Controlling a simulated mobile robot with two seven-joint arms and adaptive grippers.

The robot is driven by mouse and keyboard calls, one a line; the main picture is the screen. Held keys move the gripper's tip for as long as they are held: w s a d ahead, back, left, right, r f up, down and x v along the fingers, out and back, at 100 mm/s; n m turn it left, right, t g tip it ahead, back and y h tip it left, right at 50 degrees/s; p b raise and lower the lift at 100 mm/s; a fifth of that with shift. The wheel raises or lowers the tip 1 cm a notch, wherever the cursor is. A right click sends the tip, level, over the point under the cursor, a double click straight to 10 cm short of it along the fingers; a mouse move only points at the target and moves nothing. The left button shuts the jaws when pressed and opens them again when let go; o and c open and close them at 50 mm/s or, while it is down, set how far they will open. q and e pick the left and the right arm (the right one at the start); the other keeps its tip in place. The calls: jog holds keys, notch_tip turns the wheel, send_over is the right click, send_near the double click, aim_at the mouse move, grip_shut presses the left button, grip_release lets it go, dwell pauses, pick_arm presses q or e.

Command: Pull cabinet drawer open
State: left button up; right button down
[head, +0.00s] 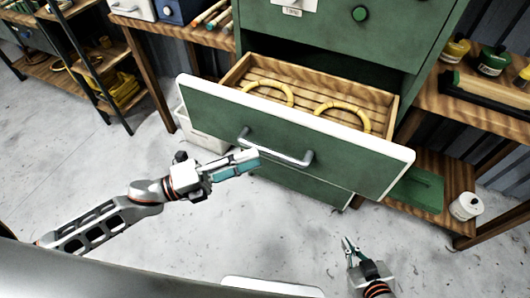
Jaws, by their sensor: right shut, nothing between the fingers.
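The green cabinet (300,28) stands at the back centre, and its drawer (220,104) is pulled well out toward me. The drawer has a white-edged green front, a grey bar handle (290,159) and a slatted wooden inside. My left gripper (256,158) is at the handle, its teal-padded fingers overlapping the lower left of the bar in the picture. Whether it touches the bar or is closed on it is unclear. My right gripper (347,243) is low at the front, right of centre, shut and empty, apart from the drawer.
Two yellow rattan rings (343,108) lie in the drawer. A wooden bench (480,100) with jars stands at right, with a green box (418,190) and white pot (466,206) below. A white bin (205,133) is left of the cabinet. The concrete floor at left is clear.

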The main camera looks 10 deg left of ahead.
pick_arm(q)
jog(key=v, duration=0.6)
jog(key=shift+a, duration=0.1)
dwell(0.3)
notch_tip(320, 180, down, 8)
jog(key=w+a+n+t+y, duration=0.25)
jog(key=n+t+y, duration=0.45)
jog(key=n, duration=0.8)
jog(key=s+a+f+n+g+y, duration=0.1)
jog(key=s+f+n+g+y, duration=0.1)
jog(key=s+f+n+y, duration=0.2)
jog(key=s+a+f+n+g+y, duration=0.1)
jog(key=s+f+n+g+y, duration=0.2)
jog(key=f+n, duration=0.6)
jog(key=shift+s+a+f+y+p, duration=0.4)
jog(key=shift+s+f, duration=0.5)
jog(key=shift+s, duration=0.25)
